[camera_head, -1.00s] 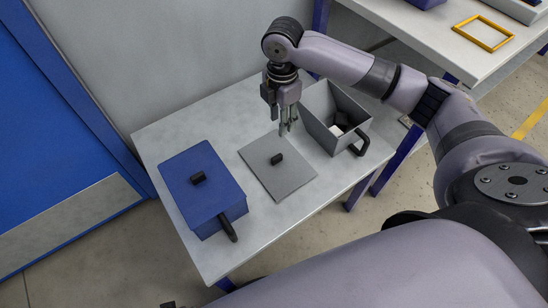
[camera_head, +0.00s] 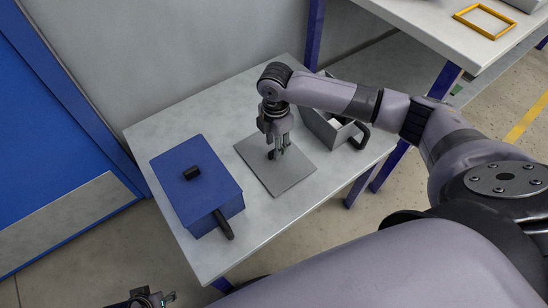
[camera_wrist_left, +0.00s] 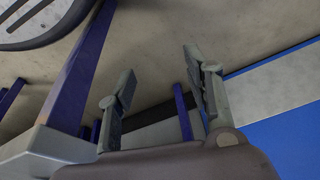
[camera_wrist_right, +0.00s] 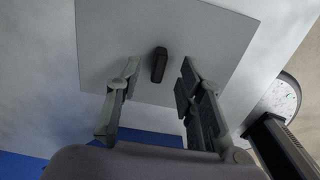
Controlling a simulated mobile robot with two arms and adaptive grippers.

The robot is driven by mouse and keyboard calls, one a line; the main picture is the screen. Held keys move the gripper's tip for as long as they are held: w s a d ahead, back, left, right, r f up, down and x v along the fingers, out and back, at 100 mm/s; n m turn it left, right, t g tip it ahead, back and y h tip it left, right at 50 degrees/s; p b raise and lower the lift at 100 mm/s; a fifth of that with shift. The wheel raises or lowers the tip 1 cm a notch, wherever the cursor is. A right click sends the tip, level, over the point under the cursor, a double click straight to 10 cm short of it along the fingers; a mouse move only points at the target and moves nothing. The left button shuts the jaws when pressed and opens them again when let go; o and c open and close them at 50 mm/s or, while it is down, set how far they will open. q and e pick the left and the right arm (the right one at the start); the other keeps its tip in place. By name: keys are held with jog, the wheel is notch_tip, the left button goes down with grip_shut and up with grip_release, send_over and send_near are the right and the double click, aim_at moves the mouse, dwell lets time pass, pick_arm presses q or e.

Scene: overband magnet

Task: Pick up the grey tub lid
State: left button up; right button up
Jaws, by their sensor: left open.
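The grey tub lid (camera_head: 291,172) lies flat on the white table, between the blue lidded tub and the open grey tub. Its black knob shows in the right wrist view (camera_wrist_right: 159,65), just beyond and between the fingertips. My right gripper (camera_head: 278,154) points down over the lid at the knob, and its fingers are apart in the right wrist view (camera_wrist_right: 160,80). The fingers partly cover the knob in the head view. My left gripper (camera_wrist_left: 158,85) is open and empty, low down beside the table; only a bit of it (camera_head: 150,300) shows at the bottom of the head view.
The blue tub (camera_head: 190,180) with its lid and black handle stands left of the grey lid. The open grey tub (camera_head: 325,128), with something white inside, stands right, partly behind my right arm. The table front (camera_head: 262,225) is clear.

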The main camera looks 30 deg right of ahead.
jog(key=shift+f, duration=1.3)
pick_arm(q)
jog(key=v, duration=0.2)
jog(key=shift+w+r, duration=0.15)
jog(key=shift+r, duration=0.25)
pick_arm(e)
jog(key=shift+c, duration=0.6)
grip_shut()
